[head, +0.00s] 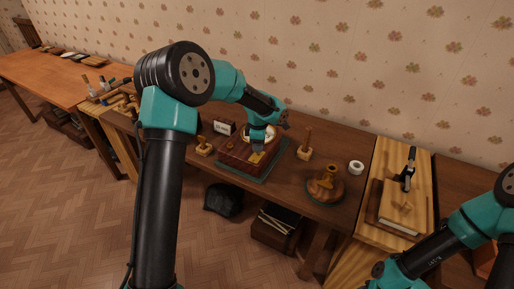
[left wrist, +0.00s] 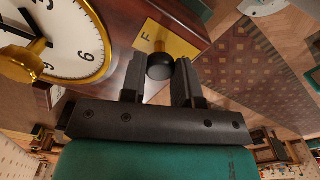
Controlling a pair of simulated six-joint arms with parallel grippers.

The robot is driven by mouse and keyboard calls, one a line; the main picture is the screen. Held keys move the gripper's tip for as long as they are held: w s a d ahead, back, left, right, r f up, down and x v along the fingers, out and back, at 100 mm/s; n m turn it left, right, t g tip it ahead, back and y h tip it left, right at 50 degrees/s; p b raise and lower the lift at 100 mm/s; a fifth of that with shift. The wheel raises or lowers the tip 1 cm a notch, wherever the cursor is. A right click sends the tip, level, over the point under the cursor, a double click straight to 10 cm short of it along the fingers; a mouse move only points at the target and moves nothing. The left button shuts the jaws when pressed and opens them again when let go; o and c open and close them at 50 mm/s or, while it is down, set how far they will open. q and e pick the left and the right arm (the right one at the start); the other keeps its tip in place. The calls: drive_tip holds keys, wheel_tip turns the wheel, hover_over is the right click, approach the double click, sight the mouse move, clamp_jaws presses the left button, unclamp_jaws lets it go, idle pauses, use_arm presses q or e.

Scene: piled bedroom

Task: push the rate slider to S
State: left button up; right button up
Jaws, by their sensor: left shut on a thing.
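The clock is a dark wooden box (head: 236,153) on a green mat on the table, with a white dial that shows in the left wrist view (left wrist: 55,35). A brass plate (left wrist: 182,40) marked F is set in the wood beside the dial. A round black slider knob (left wrist: 160,66) stands at the plate, and my left gripper (left wrist: 161,78) is shut on it, one finger on each side. In the head view my left gripper (head: 258,146) reaches down over the box and hides part of the dial. The S mark cannot be seen.
A small card (head: 222,128) stands behind the box. Wooden-handled pieces stand left (head: 204,147) and right (head: 305,146) of it. Farther right are a round wooden stand (head: 324,186), a white roll (head: 357,167) and a book (head: 400,210). A brass part (left wrist: 22,66) lies close by the dial.

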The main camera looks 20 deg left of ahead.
use_arm(q)
drive_tip(key=o, duration=1)
drive_tip(key=shift+c, duration=0.2)
drive_tip(key=shift+r, duration=3.55)
wheel_tip(320, 180, up, 10)
